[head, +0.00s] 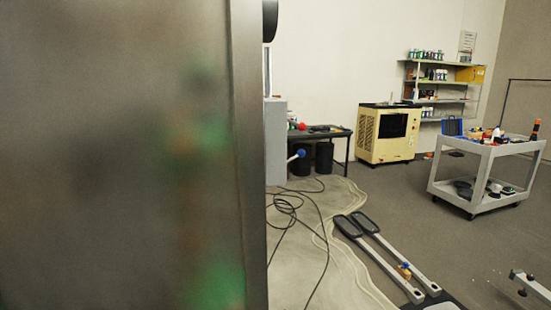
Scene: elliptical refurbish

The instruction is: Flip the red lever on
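A small red ball-shaped knob (302,126) shows just right of a grey box (275,140), which stands at the edge of a large near panel. It looks like the end of a lever, but its shaft and mount are too small to make out. A blue knob (300,153) on a short pale rod sticks out to the right from the box, lower down. The near panel (130,150) fills the left of the head view and hides whatever is behind it. Neither of my grippers can be made out in the head view.
Dark cables (290,205) and elliptical pedals (375,250) lie on the floor ahead. A grey bar (530,285) pokes in at lower right. A loaded cart (480,165) stands right, a yellow machine (388,133) and shelves farther back. Floor between pedals and cart is clear.

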